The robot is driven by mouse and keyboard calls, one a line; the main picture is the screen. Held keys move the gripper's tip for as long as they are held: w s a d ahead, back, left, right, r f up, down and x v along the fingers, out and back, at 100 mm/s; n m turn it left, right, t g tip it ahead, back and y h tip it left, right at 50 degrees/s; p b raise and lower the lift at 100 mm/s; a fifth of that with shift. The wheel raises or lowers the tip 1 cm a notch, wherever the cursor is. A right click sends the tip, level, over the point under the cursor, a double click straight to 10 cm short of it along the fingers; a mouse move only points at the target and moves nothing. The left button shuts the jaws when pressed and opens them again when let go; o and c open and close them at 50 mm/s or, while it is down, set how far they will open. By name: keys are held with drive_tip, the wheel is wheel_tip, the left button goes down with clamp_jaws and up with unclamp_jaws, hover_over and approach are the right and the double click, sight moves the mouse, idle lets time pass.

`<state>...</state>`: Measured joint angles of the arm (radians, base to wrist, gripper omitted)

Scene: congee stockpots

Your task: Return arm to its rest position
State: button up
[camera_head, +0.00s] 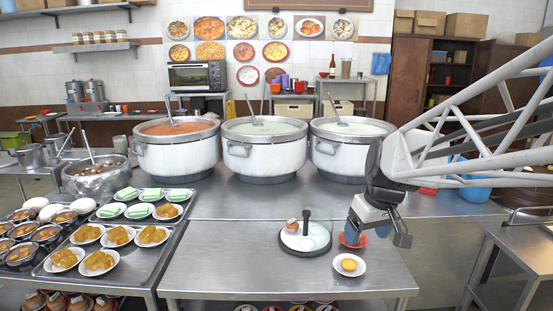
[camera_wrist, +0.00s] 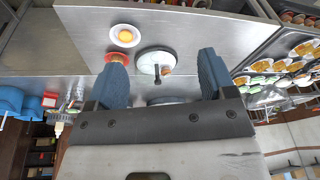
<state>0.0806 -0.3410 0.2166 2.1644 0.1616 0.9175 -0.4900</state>
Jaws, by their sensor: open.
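My gripper (camera_head: 378,230) hangs from my arm at the right of the head view, above the right part of the front steel table. Its two blue-grey fingers are spread apart with nothing between them. They also show spread in the wrist view (camera_wrist: 162,68). A red-orange dish (camera_head: 344,241) lies near and partly behind the left finger. A small white plate with a yellow round food (camera_head: 349,264) sits nearer the table's front. A round white board on a dark base (camera_head: 305,246), with a black upright handle and a small brown item, stands to the left.
Three large stockpots (camera_head: 178,150) with ladles stand behind the table. Trays of plated food (camera_head: 108,262) and a smaller metal pot (camera_head: 96,182) are at the left. A side table (camera_head: 525,240) stands right. The front table's left part is clear.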

drive_tip(key=s+f+m, duration=0.1)
drive_tip(key=s+m, duration=0.1)
drive_tip(key=s, duration=0.8)
drive_tip(key=s+a+f+m+h, duration=0.1)
drive_tip(key=s+f+m, duration=0.1)
drive_tip(key=s, duration=0.9)
drive_tip(key=shift+a+f, duration=0.2)
